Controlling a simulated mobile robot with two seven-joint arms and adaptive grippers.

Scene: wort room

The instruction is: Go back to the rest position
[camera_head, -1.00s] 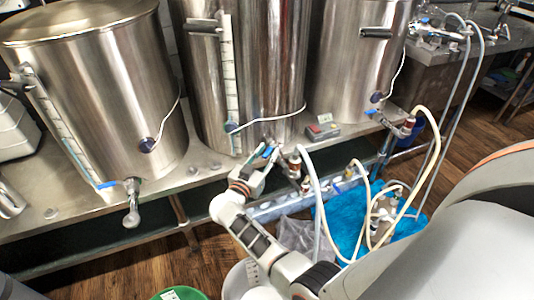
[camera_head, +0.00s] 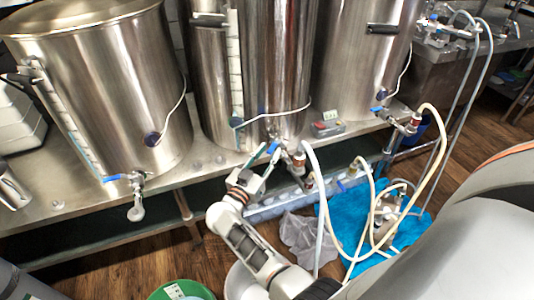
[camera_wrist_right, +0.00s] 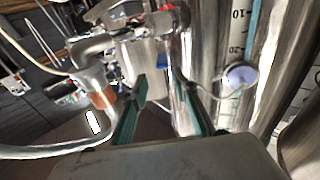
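My right gripper (camera_head: 262,166) is just in front of the valve below the middle steel kettle (camera_head: 270,75). In the right wrist view its two green-lined fingers (camera_wrist_right: 163,108) stand apart with a gap between them, so it is open. A blue valve handle (camera_wrist_right: 165,55) shows beyond the fingertips; nothing is clearly held. I cannot tell whether a finger touches the valve. My left gripper is not in view.
Kettles stand left (camera_head: 95,90) and right (camera_head: 365,60) on a steel bench (camera_head: 60,205). Pale hoses (camera_head: 318,210) loop down close to my right gripper. A blue cloth (camera_head: 345,215) and a green lid (camera_head: 180,291) are below.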

